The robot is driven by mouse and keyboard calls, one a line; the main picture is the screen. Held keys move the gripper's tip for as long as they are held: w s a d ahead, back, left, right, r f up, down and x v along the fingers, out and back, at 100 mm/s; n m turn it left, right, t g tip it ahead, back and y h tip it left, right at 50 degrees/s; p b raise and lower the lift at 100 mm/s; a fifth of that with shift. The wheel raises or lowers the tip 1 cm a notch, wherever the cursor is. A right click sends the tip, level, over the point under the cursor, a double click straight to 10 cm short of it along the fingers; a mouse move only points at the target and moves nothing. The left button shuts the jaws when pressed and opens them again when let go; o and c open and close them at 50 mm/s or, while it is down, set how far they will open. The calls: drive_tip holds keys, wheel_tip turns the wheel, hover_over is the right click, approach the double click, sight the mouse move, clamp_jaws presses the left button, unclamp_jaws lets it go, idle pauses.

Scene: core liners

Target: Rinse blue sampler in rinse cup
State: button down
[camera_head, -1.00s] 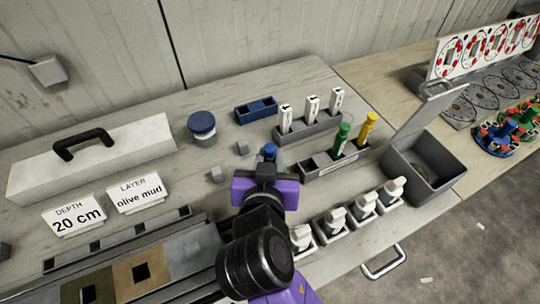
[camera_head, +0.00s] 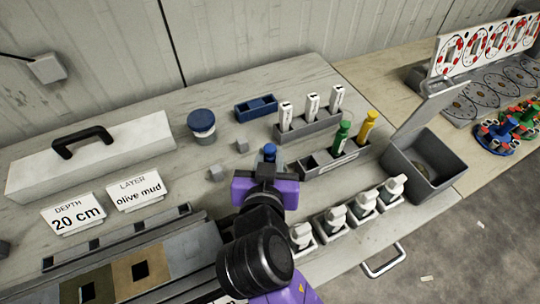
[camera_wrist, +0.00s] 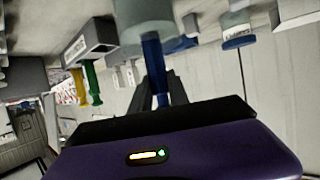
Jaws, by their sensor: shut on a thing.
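My gripper (camera_head: 266,178) is shut on the blue sampler, whose blue top (camera_head: 269,151) shows just beyond the purple gripper body in the head view. In the wrist view, which looks upside down, the sampler's blue shaft (camera_wrist: 153,62) runs between the dark fingers (camera_wrist: 160,92) toward a pale cylindrical cup (camera_wrist: 143,22). The shaft's far end meets the cup in the picture; I cannot tell how deep it is inside. In the head view my gripper hides this cup. A jar with a blue lid (camera_head: 201,122) stands behind and to the left; it also shows in the wrist view (camera_wrist: 237,38).
A rack (camera_head: 335,162) holding green and yellow samplers is close on the right. Behind it is a holder with white-labelled pieces (camera_head: 312,104). Several white-topped bottles (camera_head: 363,202) line the front right, near an open grey bin (camera_head: 400,180).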

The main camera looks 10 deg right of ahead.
drive_tip(key=shift+r, duration=0.45)
drive_tip(key=shift+r+p, duration=4)
drive_tip(key=shift+r, duration=0.25)
